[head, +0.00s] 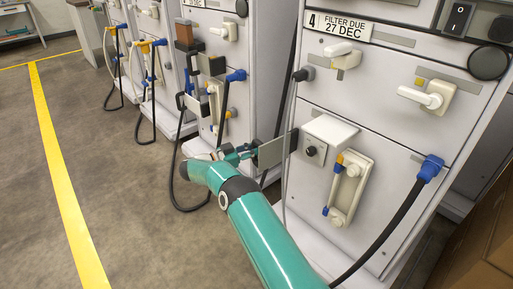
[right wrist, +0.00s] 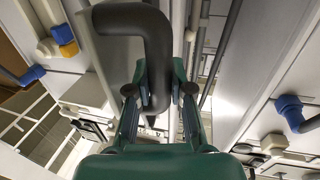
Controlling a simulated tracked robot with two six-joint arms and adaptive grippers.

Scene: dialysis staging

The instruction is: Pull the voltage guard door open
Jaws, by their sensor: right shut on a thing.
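The machine labelled "4 FILTER DUE 27 DEC" (head: 340,25) stands at the right in the head view. A white box with a dark knob (head: 312,150) is on its front. A flat grey panel (head: 276,151), which looks like the voltage guard door, sticks out from the box's left side. My right gripper (head: 240,155) is at the panel's left edge. In the right wrist view my right gripper (right wrist: 160,95) is shut on a bent dark grey handle (right wrist: 155,45). The panel's hinge cannot be made out. My left gripper is not in view.
A white door-like handle (head: 350,187) and a blue-ended hose (head: 430,168) are right of the box. More machines with looped hoses (head: 190,208) stand to the left. The floor beside the yellow line (head: 65,190) is clear.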

